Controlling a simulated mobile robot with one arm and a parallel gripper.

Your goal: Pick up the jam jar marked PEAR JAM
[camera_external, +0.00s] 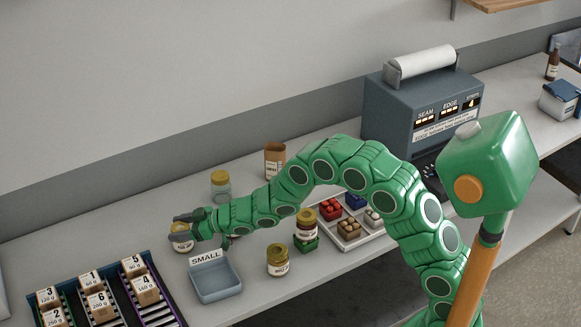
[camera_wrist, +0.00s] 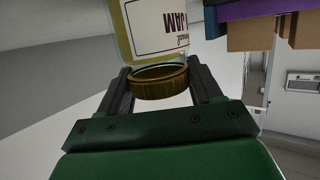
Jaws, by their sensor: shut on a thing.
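My gripper (camera_external: 188,220) is at the left end of my outstretched arm, shut on a jar (camera_external: 182,242) with a gold lid and pale label. In the wrist view, my two dark fingers stand on either side of its gold lid (camera_wrist: 160,82). The yellowish glass (camera_wrist: 127,42) and white label (camera_wrist: 160,24) also show there. The label is upside down and reads JAM; the word before it is too small or cut off to read surely. I cannot tell whether the jar touches the counter.
Numbered weight boxes (camera_external: 101,307) fill a rack at lower left. A divided tray (camera_external: 347,238) and a grey machine (camera_external: 408,105) are to the right.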

